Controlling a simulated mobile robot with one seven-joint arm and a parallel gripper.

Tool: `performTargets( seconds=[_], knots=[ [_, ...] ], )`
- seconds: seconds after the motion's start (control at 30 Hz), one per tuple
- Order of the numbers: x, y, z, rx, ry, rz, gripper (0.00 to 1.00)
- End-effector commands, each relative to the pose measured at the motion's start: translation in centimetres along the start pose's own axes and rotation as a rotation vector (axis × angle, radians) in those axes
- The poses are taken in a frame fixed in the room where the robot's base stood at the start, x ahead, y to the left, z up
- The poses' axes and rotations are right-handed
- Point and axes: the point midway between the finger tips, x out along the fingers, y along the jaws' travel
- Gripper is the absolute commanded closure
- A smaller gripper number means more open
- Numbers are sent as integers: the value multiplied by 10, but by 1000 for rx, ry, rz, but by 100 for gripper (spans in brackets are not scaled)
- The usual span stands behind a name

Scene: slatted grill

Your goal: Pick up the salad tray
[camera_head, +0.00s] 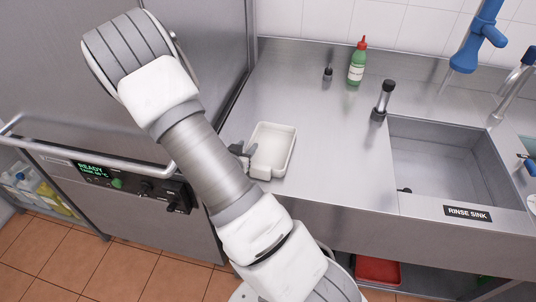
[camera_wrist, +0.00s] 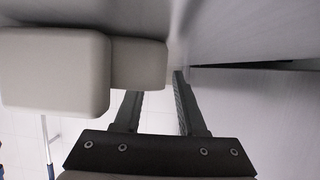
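The salad tray (camera_head: 286,153) is a pale, empty-looking rectangular tray on the steel counter, left of the sink. My gripper (camera_head: 240,150) is at the tray's left edge, with dark fingers partly hidden by my arm. In the wrist view my gripper (camera_wrist: 153,85) has its two fingers spread apart. A pale block-shaped part of the tray (camera_wrist: 140,65) covers the tip of the left finger, and the right finger stands beside it. I see nothing clamped between the fingers; whether they touch the tray is unclear.
A green bottle (camera_head: 357,63) with a red cap and a small dark bottle (camera_head: 328,74) stand at the back. A black-topped cylinder (camera_head: 383,101) stands by the rinse sink (camera_head: 440,165). A steel appliance (camera_head: 120,130) stands left. Counter behind the tray is clear.

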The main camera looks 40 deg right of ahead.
Motion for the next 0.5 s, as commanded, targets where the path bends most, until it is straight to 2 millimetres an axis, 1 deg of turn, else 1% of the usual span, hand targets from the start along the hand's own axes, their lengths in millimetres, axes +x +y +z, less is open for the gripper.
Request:
performTargets(
  seconds=[0.17, 0.2, 0.27, 0.4, 0.43, 0.5],
  knots=[
    [0, 0, 0, 0, 0, -1, 60],
    [0, 0, 0, 0, 0, -1, 62],
    [0, 0, 0, 0, 0, -1, 73],
    [0, 0, 0, 0, 0, 0, 98],
    [0, 0, 0, 0, 0, 0, 100],
    [0, 0, 0, 0, -1, 0, 100]
  ],
)
